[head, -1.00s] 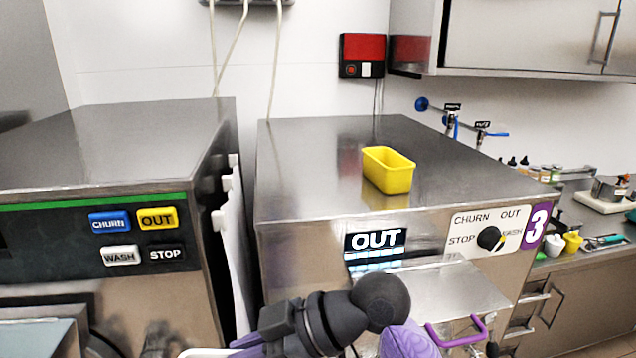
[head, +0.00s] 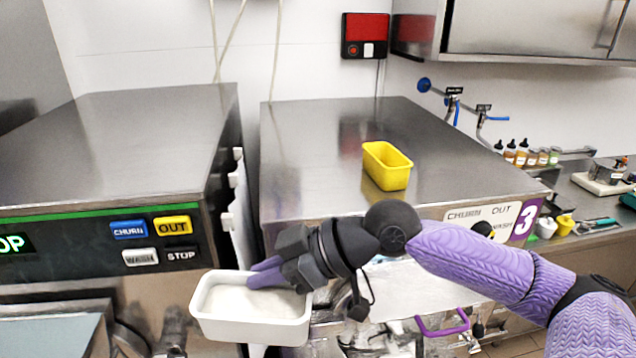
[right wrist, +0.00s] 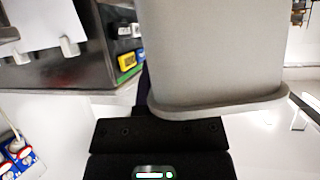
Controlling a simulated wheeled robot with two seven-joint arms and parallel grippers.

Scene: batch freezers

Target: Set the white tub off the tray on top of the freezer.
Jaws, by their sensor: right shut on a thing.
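The white tub (head: 250,328) is open-topped with pale contents, held in front of the two freezers at the lower left in the head view. My right gripper (head: 266,278) is shut on its right end, with one purple finger showing inside the rim. In the right wrist view the tub (right wrist: 215,50) fills the upper middle, close to the gripper. The freezer marked 3 (head: 310,150) has a flat steel top, above and behind the tub. A yellow tub (head: 388,168) stands upright on that top, toward its right side. No tray can be made out. My left gripper is not in view.
The freezer with the green stripe (head: 120,140) stands at the left, its top clear. A narrow gap with a white hanging sheet separates the freezers. Blue-handled taps (head: 455,100) and a counter with small bottles (head: 520,152) are at the right.

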